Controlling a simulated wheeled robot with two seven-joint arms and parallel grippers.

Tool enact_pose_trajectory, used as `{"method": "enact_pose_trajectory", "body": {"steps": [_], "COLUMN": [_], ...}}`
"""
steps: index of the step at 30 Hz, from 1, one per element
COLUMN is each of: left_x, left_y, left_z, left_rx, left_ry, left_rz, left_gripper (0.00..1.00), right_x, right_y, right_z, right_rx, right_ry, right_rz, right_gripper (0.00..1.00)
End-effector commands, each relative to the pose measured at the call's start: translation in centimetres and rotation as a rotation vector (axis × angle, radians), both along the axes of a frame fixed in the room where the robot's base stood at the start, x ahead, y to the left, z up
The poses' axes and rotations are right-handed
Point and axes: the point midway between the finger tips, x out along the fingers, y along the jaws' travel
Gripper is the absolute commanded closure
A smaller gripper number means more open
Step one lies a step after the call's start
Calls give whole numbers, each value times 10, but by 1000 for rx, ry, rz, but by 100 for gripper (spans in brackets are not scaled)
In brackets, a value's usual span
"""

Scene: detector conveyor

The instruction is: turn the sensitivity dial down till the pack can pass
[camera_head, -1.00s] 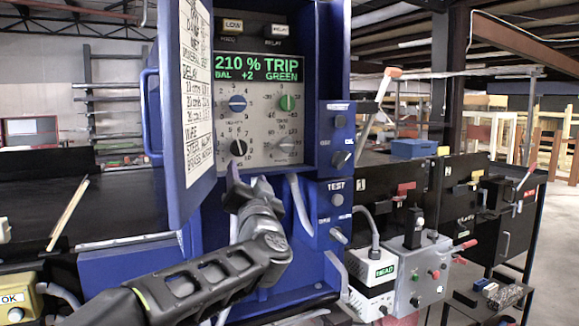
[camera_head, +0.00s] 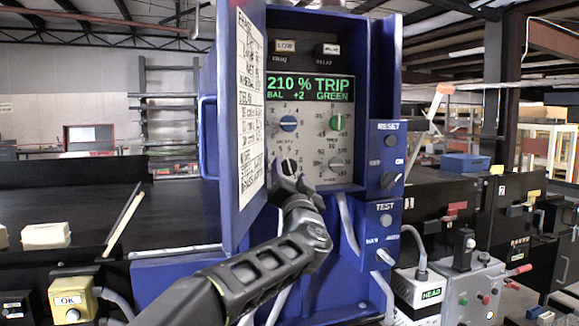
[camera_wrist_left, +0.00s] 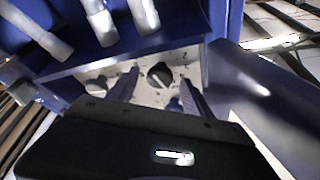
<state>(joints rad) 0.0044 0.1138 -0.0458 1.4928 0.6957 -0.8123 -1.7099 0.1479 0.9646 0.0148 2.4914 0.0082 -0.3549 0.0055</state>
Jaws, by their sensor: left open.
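A blue control box (camera_head: 384,45) stands with its door swung open to the left. Its green display (camera_head: 310,88) reads 210 % TRIP, BAL +2, GREEN. Below are a blue dial (camera_head: 289,123), a green dial (camera_head: 336,122), a black dial (camera_head: 290,168) and a grey dial (camera_head: 337,164); their labels are too small to read. My left gripper (camera_head: 298,184) is open just in front of the black dial. In the left wrist view the black dial (camera_wrist_left: 160,75) shows between the two fingers; contact cannot be told. A white pack (camera_head: 46,236) lies on the dark conveyor at left.
The open door (camera_head: 243,150) stands close left of my left arm. Grey cables (camera_head: 347,222) hang below the panel. RESET and TEST switch boxes (camera_head: 384,220) flank it on the right. A yellow OK button box (camera_head: 72,300) is at lower left.

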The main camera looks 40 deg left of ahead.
Motion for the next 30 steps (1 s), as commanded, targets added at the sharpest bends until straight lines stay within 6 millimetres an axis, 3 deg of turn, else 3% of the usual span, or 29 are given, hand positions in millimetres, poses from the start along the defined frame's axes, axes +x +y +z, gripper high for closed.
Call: {"method": "enact_pose_trajectory", "body": {"steps": [6,13,30], "left_x": [12,12,12], "left_y": [11,11,11], "left_z": [6,5,5], "left_rx": [0,0,0], "left_ry": [1,1,1], "left_rz": [-1,-1,-1], "left_gripper": [41,41,87], "right_x": [-1,-1,-1], "right_y": [0,0,0], "right_z": [6,6,6], "right_rx": [-2,-2,-2], "right_ry": [3,3,3], "right_rz": [-1,-1,0], "right_gripper": [64,64,64]}}
